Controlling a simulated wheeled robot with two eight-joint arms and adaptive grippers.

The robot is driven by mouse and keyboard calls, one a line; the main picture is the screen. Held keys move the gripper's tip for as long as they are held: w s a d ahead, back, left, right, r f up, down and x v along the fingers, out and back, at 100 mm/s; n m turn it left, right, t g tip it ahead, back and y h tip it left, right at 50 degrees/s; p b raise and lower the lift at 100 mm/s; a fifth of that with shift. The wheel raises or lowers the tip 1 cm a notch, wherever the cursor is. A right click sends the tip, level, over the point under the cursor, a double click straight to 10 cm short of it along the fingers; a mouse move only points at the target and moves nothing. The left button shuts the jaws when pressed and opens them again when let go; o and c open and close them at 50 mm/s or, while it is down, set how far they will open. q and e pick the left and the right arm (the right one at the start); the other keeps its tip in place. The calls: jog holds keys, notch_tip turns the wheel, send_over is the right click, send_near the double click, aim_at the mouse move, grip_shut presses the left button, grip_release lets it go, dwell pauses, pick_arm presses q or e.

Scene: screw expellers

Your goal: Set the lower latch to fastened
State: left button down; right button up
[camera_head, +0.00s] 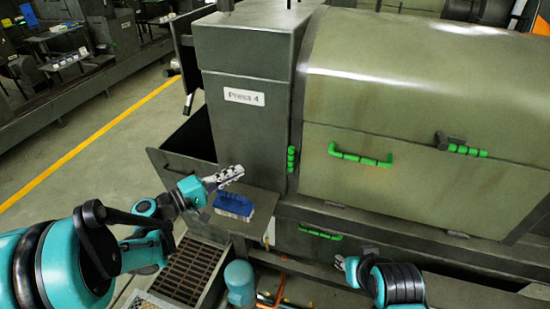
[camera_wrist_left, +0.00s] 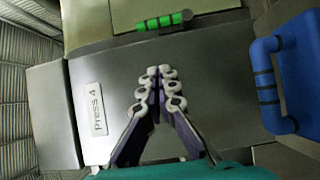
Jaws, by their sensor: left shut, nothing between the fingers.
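Green-handled fittings are on the Press 4 machine (camera_head: 400,95). A short upright green handle (camera_head: 291,158) is beside the seam right of the grey column; a green handle in the left wrist view (camera_wrist_left: 165,21) is probably the same one. A green-gripped latch (camera_head: 462,149) is at the right of the cover. A low green handle (camera_head: 320,233) is on the lower panel. Which fitting is the lower latch is unclear. My left gripper (camera_head: 226,176) is shut and empty before the grey column, touching no handle; its fingertips show in the wrist view (camera_wrist_left: 160,72). My right gripper (camera_head: 347,264) is low, its fingers unclear.
A long green handle (camera_head: 360,156) is on the cover. A blue object (camera_head: 235,205) stands on a small metal shelf (camera_head: 215,222) just below my left gripper. The grey column (camera_head: 240,110) bears a "Press 4" label. Open floor (camera_head: 110,120) is at the left.

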aim_at(292, 158)
dwell(0.3)
pick_arm(q)
jog(key=s+d+b+x, duration=0.1)
jog(key=s+b+x, duration=0.1)
jog(key=x, duration=1)
jog(key=shift+w+d, duration=0.2)
jog(key=shift+d, duration=0.45)
jog(key=shift+d+r, duration=0.1)
jog(key=shift+s+d+r+m, duration=0.1)
jog(key=shift+d+m, duration=0.05)
jog(key=shift+m, duration=0.15)
